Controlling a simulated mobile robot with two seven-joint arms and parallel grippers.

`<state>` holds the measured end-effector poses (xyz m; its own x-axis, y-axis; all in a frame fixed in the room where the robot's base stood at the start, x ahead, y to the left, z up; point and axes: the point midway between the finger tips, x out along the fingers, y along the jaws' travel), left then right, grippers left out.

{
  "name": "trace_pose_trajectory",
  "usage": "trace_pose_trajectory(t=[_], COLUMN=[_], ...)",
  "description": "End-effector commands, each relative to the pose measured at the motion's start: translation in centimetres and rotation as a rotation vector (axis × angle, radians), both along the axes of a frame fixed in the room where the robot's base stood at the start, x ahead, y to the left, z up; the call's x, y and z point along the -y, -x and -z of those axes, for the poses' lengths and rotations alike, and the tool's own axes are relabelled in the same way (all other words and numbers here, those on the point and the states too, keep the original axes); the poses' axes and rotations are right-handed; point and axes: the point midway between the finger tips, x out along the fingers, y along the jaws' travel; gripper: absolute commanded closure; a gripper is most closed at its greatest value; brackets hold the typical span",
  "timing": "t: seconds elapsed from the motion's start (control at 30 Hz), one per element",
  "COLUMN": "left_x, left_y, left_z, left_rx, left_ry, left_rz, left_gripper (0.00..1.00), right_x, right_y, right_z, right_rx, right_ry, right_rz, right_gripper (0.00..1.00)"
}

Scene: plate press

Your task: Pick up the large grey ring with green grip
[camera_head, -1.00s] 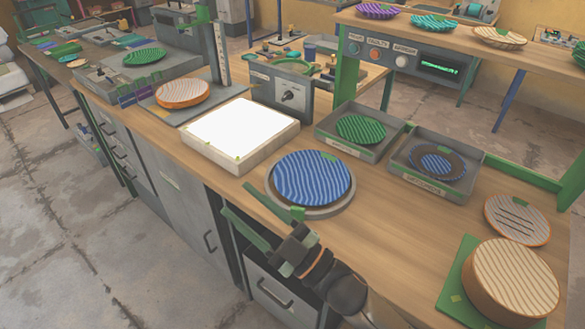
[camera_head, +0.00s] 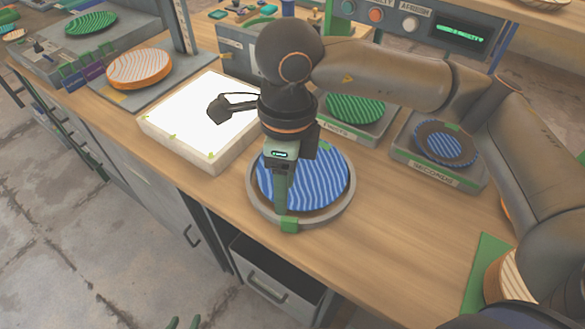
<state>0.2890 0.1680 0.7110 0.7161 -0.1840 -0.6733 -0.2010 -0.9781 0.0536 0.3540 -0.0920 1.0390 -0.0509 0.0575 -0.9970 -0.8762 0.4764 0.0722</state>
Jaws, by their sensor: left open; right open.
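The large grey ring (camera_head: 341,212) lies flat on the wooden bench, around a blue wavy-striped plate (camera_head: 325,180). Its green grip (camera_head: 290,225) is at the front edge. My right gripper (camera_head: 281,208) comes in from the right and points down over the front left of the plate, just behind the grip. It is open and seen nearly edge-on; I cannot tell whether its tips touch the ring or plate. My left gripper (camera_head: 184,322) shows only as two green fingertips, apart, at the bottom edge, away from the ring.
A white lit panel (camera_head: 180,120) stands left of the ring. Behind are a tray with a green plate (camera_head: 355,107) and a tray with a dark-rimmed blue plate (camera_head: 445,143). A green mat (camera_head: 487,262) lies at right. Bare bench is right of the ring.

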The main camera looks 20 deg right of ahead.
Motion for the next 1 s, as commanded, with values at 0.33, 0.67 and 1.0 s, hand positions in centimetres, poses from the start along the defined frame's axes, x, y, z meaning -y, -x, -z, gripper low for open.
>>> trace_pose_trajectory(t=[0.33,0.67,1.0], left_x=[0.0,0.0,0.0], left_y=[0.1,0.1,0.2], left_z=[-0.3,-0.6,-1.6], left_rx=[-0.002,-0.004,-0.004], left_ry=[-0.002,-0.002,-0.002], left_rz=[0.001,0.002,0.002], left_gripper=[0.5,0.5,0.5], right_x=[1.4,1.3,1.1], right_y=[-0.9,-0.9,-1.3], right_z=[3.4,7.0,11.5], right_rx=[0.045,0.048,0.046], right_ry=[0.062,0.06,0.058], right_rz=[0.016,0.016,0.015], right_gripper=[0.47,0.47,0.47])
